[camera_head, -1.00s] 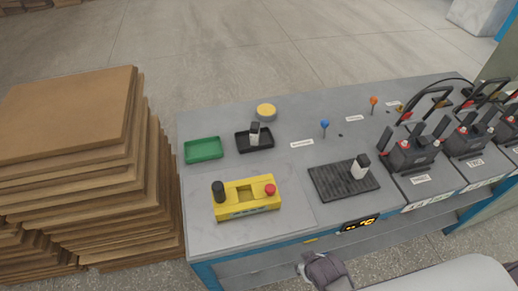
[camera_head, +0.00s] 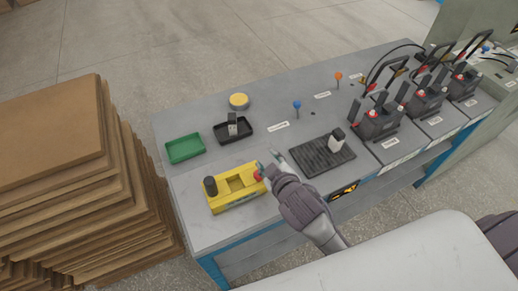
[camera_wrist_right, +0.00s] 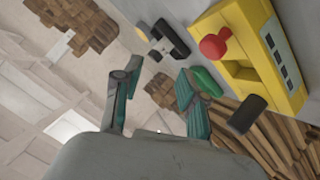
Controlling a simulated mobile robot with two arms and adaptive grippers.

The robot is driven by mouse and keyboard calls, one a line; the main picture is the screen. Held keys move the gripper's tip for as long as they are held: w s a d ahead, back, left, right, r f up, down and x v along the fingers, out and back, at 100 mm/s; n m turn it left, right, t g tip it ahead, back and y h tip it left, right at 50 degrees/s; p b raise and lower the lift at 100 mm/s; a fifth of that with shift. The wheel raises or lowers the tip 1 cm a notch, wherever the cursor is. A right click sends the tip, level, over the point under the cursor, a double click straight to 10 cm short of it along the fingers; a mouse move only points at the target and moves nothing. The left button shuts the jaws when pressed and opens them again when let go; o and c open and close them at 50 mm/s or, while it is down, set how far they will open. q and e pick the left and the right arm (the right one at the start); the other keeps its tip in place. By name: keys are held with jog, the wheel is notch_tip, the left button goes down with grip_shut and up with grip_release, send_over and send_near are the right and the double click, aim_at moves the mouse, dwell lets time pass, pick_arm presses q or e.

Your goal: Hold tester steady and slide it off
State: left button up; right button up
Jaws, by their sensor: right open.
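The yellow tester (camera_head: 236,187) sits near the front left of the grey bench. It has a black knob (camera_head: 210,186) on its left, a recess in the middle and a red button (camera_head: 258,175) on its right. My right gripper (camera_head: 269,162) is open beside the tester's right end, close to the red button. In the right wrist view, the gripper (camera_wrist_right: 158,66) has nothing between its fingers and the tester (camera_wrist_right: 255,55) is to their right. Whether a finger touches the tester cannot be told. My left gripper is not in view.
A green tray (camera_head: 185,148), a black tray (camera_head: 247,132) holding a small block and a yellow disc (camera_head: 239,101) lie behind. A ribbed black mat (camera_head: 312,163) bears a white, black-topped piece (camera_head: 336,143).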

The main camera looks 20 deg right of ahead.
jog(key=w+a+r+n+t+y, duration=0.2)
jog(key=a+r+n+y, duration=0.5)
jog(key=r, duration=0.3)
jog(key=w+a+r+n+t+y, duration=0.3)
jog(key=a+r+n+y, duration=0.2)
jog(key=a+r+n, duration=0.3)
jog(key=s+a+r+n+g+y+p, duration=0.1)
jog(key=s+a+r+n+g+y, duration=0.2)
jog(key=s+a+n+g+y, duration=0.6)
notch_tip(320, 180, down, 6)
jog(key=s+a+n+g+h, duration=0.1)
jog(key=n+g+h, duration=0.5)
jog(key=n+g, duration=0.5)
jog(key=w+d+f+n+t+h, duration=0.1)
jog(key=d+f+n+h, duration=0.55)
jog(key=f, duration=0.25)
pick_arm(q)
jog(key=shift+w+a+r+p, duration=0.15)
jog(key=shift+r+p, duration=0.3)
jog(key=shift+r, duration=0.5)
pick_arm(e)
jog(key=w+d+f+h, duration=0.1)
jog(key=d+h, duration=0.3)
jog(key=d, duration=0.4)
jog(key=w+d+t+h, duration=0.1)
jog(key=w+d+h, duration=0.3)
jog(key=d, duration=0.4)
jog(key=shift+w+f+h, duration=0.2)
jog(key=shift+f+h, duration=0.15)
